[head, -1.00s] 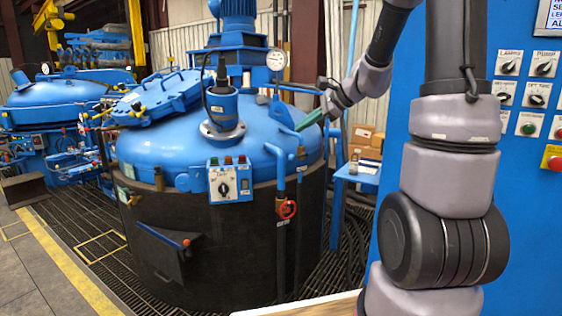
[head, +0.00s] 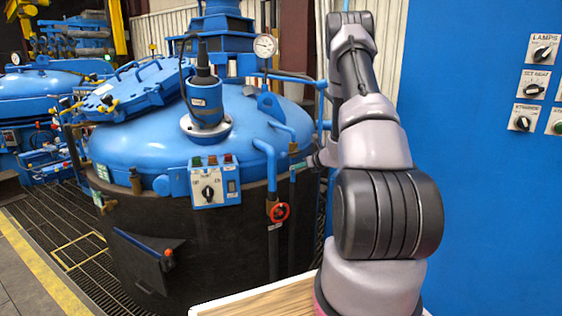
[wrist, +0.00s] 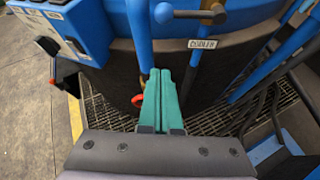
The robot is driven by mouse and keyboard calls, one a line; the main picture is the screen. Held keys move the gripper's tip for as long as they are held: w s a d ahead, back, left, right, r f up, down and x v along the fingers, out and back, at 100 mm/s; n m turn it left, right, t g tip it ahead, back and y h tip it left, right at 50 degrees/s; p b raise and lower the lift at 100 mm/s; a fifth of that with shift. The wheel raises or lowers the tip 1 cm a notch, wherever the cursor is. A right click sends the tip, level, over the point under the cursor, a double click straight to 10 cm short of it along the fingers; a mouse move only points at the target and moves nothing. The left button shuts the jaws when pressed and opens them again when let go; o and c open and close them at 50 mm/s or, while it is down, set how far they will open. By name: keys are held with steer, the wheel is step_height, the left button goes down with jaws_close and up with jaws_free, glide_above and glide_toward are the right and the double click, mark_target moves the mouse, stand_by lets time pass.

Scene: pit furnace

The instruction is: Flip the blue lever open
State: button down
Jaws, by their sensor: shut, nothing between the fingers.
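A small valve with a brass body and a dark, blue-grey lever (wrist: 196,14) shows at the top of the wrist view.
A blue pipe (wrist: 140,35) stands left of the valve. A red handwheel (head: 279,211) is on the bent blue pipe at the furnace front. The furnace's blue lid (head: 140,150) and a switch box (head: 214,186) are to the left. A blue panel (head: 480,200) stands right.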

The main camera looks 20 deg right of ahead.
steer(key=shift+w, duration=0.1)
steer(key=x, duration=1)
steer(key=r, duration=0.4)
steer(key=shift+w+d, duration=0.15)
steer(key=shift+w, duration=0.15)
